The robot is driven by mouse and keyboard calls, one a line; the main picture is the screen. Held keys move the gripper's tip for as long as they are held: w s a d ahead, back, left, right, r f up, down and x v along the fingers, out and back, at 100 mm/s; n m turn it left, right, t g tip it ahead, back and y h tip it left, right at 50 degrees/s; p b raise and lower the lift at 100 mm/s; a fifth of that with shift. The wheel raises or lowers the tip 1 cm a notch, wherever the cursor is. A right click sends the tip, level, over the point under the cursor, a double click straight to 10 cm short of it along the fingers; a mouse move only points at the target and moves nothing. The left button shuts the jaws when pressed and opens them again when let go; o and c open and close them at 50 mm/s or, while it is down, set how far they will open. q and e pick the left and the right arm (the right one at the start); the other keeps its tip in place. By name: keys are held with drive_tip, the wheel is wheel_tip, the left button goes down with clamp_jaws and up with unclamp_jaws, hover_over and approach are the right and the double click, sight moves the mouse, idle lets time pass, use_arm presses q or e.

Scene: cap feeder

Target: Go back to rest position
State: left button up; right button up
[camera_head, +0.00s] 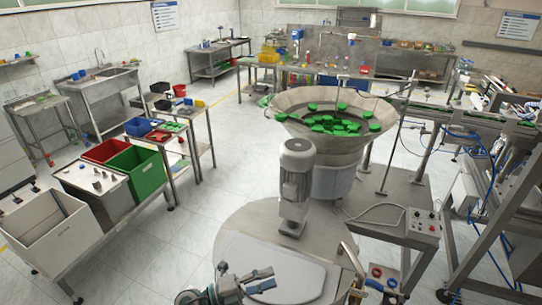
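My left gripper (247,276) is at the bottom middle, in front of the round feeder platform. Its fingers look spread, and I see nothing between them.
A grey motor (297,180) stands in front of the bowl. A control box (423,223) and a conveyor frame (480,125) are at the right. A bench with a white bin (38,245) and a green bin (150,172) is at the left. Floor between is clear.

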use_arm(q)
drive_tip(key=w+a+n+t+y, duration=0.4)
drive_tip(key=a+n+t+y, duration=0.7)
drive_tip(key=n+t, duration=0.6)
drive_tip(key=s+a+f+n+g+y, duration=0.35)
drive_tip(key=a+f+n+g, duration=0.2)
drive_tip(key=f, duration=0.25)
drive_tip(key=s+a+f+n+g+y, duration=0.35)
drive_tip(key=f+n+y, duration=0.2)
drive_tip(key=f, duration=0.25)
drive_tip(key=s+f+n+g+h, duration=0.1)
drive_tip(key=s+f+g, duration=0.45)
drive_tip(key=s, duration=0.45)
drive_tip(key=s+f+g+h, duration=0.1)
drive_tip(key=s+f+g, duration=0.4)
drive_tip(key=s, duration=0.4)
drive_tip(key=s+f+g+b, duration=0.1)
drive_tip(key=s+f, duration=0.1)
drive_tip(key=f, duration=1.4)
drive_tip(key=s+f+b, duration=0.1)
drive_tip(key=s+f, duration=0.1)
drive_tip(key=f, duration=1.4)
drive_tip(key=s+a+f+g+b, duration=0.1)
drive_tip(key=s+a+f+b, duration=0.1)
drive_tip(key=s+f, duration=1.3)
drive_tip(key=shift+s+a+f, duration=0.15)
drive_tip(key=shift+s+a, duration=0.2)
drive_tip(key=shift+s, duration=0.4)
